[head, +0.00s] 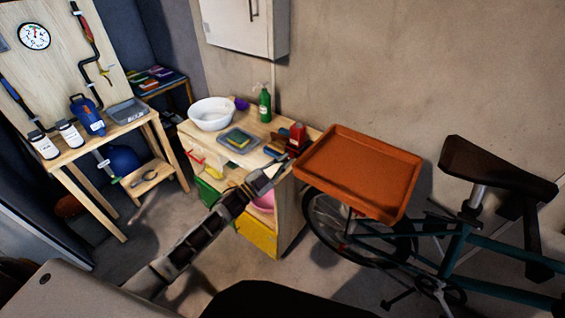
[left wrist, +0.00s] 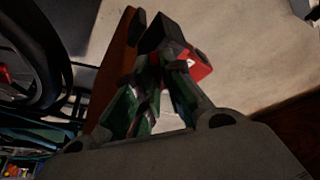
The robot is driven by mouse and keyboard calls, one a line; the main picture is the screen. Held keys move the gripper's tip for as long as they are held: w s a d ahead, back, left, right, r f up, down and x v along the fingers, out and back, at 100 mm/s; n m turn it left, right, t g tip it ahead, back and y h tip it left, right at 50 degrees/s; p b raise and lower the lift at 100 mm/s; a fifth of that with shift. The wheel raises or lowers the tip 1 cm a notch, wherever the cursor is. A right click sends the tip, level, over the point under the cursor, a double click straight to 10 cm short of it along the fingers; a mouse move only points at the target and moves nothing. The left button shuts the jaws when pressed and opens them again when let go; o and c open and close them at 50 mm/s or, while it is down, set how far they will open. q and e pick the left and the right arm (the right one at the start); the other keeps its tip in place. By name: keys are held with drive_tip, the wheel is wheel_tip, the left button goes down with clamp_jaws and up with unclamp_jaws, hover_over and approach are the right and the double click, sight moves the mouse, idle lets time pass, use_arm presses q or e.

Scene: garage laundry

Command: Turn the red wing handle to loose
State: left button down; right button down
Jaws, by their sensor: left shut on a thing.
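A small red piece with a dark part (head: 297,134) stands at the right end of the wooden cabinet top, beside the orange tray. It appears to be the red wing handle with its mount. My left gripper (head: 283,163) reaches up to it from the lower left. In the left wrist view, my left gripper (left wrist: 158,50) has its fingers close together, and the red piece (left wrist: 200,66) shows just behind the fingertips. The fingers are shut on it, but they hide the grip point. The handle's turn angle cannot be made out. My right gripper is not in view.
An orange tray (head: 362,170) sits right of the gripper, above a bicycle (head: 460,240). The cabinet top holds a white bowl (head: 211,113), a sponge tray (head: 239,140) and a green bottle (head: 264,104).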

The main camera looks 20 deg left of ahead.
use_arm(q)
drive_tip(key=n+t+y, duration=0.1)
drive_tip(key=n, duration=0.2)
drive_tip(key=n+t+y+p, duration=0.1)
drive_tip(key=n+y, duration=0.1)
drive_tip(key=n, duration=0.2)
drive_tip(key=n+t+y, duration=0.1)
drive_tip(key=n, duration=0.3)
drive_tip(key=shift+s+d+f+y, duration=0.1)
drive_tip(key=shift+d+f+y, duration=0.05)
drive_tip(key=shift+d+y, duration=0.15)
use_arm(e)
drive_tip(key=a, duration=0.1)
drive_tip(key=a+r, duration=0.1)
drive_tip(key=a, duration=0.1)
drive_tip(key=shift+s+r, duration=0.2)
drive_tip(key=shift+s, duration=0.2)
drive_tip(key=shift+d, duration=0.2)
use_arm(q)
drive_tip(key=c, duration=1.5)
unclamp_jaws()
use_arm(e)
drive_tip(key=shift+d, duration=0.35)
use_arm(q)
drive_tip(key=shift+t, duration=0.3)
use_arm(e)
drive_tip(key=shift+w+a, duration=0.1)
